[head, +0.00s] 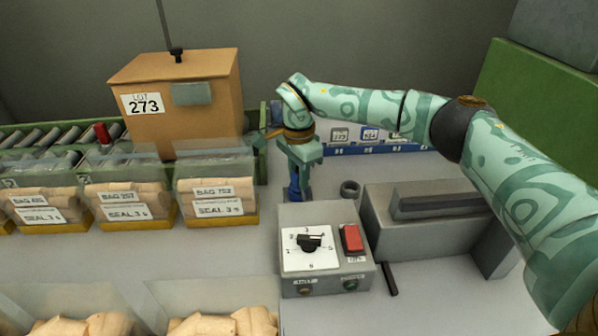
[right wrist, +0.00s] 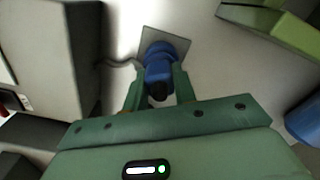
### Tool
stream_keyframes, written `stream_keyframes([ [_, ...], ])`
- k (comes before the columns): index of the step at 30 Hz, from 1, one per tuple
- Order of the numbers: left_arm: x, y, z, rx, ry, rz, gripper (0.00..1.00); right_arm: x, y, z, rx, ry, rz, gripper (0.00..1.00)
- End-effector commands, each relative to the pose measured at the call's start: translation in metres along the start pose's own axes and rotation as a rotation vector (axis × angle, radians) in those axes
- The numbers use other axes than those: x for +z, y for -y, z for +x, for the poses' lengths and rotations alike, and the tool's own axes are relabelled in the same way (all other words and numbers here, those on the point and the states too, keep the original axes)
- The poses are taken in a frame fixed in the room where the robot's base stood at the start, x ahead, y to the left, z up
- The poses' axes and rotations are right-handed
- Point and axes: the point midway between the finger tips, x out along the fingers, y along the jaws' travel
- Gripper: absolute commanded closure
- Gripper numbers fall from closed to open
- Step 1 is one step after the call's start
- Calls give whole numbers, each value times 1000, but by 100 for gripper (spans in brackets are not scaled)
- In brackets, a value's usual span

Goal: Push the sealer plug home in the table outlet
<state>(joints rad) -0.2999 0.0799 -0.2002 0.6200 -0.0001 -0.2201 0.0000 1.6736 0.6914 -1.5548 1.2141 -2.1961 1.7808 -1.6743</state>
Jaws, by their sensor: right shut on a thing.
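The blue sealer plug (right wrist: 158,72) is between the fingers of my right gripper (right wrist: 160,88) in the right wrist view, and the gripper is shut on it. The plug's far end meets a blue round socket on the grey square outlet plate (right wrist: 182,36); how deep it sits I cannot tell. In the head view my right gripper (head: 297,178) points down behind the control box, with a bit of blue plug (head: 294,192) below it. The grey sealer (head: 376,212) stands to the right. My left gripper is not in view.
The control box (head: 325,283) has a dial and a red switch (head: 351,239). A dark ring (head: 349,188) lies near the sealer. Bagged corks (head: 217,200) stand to the left, before a cardboard carton (head: 205,110). A dark cable (right wrist: 117,64) runs beside the outlet plate.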

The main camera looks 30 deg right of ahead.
Motion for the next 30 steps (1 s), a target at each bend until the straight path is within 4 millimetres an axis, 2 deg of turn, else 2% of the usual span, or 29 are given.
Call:
stream_keyframes([
  [2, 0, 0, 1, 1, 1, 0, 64, 0, -1, 5, 6, -1, -1, 97],
  [3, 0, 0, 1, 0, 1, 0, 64, 0, -1, 4, 5, -1, -1, 65],
  [5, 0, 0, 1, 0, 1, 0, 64, 0, -1, 3, 4, 0, -1, 48],
  [13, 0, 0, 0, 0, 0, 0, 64, 0, 0, 2, 1, 0, 0, 48],
  [17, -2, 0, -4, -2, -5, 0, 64, 0, 0, -10, -2, 0, 0, 48],
  [20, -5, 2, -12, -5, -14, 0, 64, 0, 0, -31, -5, 0, 2, 48],
  [30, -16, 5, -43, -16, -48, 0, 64, 1, 0, -123, -6, -1, 0, 48],
])
